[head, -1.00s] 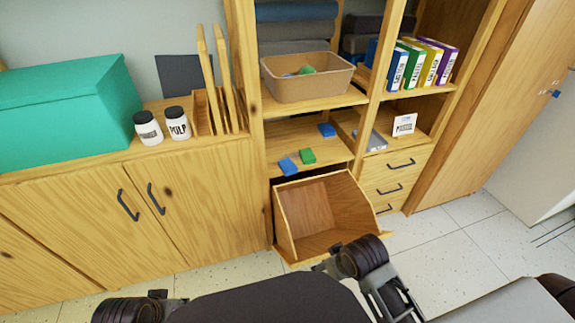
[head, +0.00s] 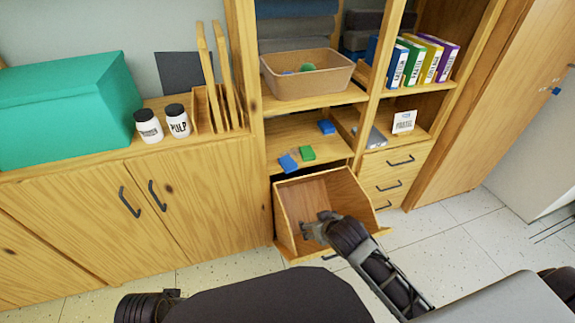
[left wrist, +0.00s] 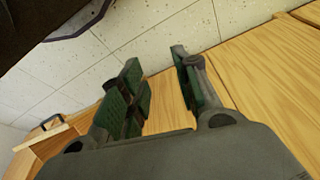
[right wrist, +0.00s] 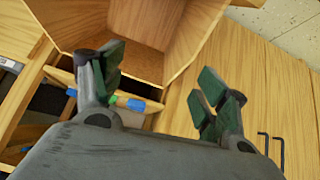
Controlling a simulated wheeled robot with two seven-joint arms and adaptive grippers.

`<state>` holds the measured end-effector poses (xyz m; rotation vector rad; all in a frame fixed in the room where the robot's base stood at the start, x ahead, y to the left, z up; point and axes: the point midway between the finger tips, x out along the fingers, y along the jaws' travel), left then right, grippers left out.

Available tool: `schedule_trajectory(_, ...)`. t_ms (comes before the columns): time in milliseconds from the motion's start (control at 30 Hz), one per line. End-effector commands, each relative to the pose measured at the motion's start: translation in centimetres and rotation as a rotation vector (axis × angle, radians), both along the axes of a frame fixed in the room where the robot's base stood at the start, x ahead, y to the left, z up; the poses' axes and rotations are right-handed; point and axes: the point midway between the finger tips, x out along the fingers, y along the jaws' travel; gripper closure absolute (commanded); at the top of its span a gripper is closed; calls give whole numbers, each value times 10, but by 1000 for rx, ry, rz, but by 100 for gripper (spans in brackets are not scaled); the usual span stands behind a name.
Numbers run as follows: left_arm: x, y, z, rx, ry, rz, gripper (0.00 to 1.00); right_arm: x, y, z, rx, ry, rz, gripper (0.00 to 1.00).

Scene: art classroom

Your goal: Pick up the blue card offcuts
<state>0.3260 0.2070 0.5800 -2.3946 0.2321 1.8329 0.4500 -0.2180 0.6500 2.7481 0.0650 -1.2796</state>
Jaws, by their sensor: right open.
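Two blue card offcuts lie on the middle shelf in the head view: one near the front left edge (head: 288,163), one farther back right (head: 326,128). A green piece (head: 307,153) lies between them. In the right wrist view, a blue offcut (right wrist: 136,104) shows between the fingers, with the green piece (right wrist: 112,98) beside it. My right gripper (head: 316,224) is open and empty, over the tilt-out bin and below the shelf; it also shows in the right wrist view (right wrist: 160,70). My left gripper (left wrist: 155,62) is open and empty, away from the shelf.
The tilt-out bin (head: 293,222) stands open and looks empty under the shelf. A tan tray (head: 308,85) with coloured pieces sits on the shelf above. Upright dividers separate the shelf from the drawers (head: 392,175) at right. Jars (head: 177,121) stand on the left counter.

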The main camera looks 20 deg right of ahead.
Motion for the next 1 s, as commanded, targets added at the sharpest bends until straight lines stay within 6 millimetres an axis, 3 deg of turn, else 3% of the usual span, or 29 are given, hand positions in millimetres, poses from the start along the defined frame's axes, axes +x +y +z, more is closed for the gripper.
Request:
schedule_trajectory(300, -6, -11, -42, -16, 37, -15, 68, 71, -1, 17, 41, -237, 23, 26)
schedule_trajectory(600, -14, -22, -79, -31, 66, -29, 68, 122, -9, 36, 105, -408, 79, 26)
schedule_trajectory(800, -17, -25, -92, -37, 75, -34, 68, 137, -13, 42, 135, -460, 108, 26)
schedule_trajectory(1000, -18, -26, -94, -38, 78, -35, 68, 140, -14, 44, 143, -469, 113, 26)
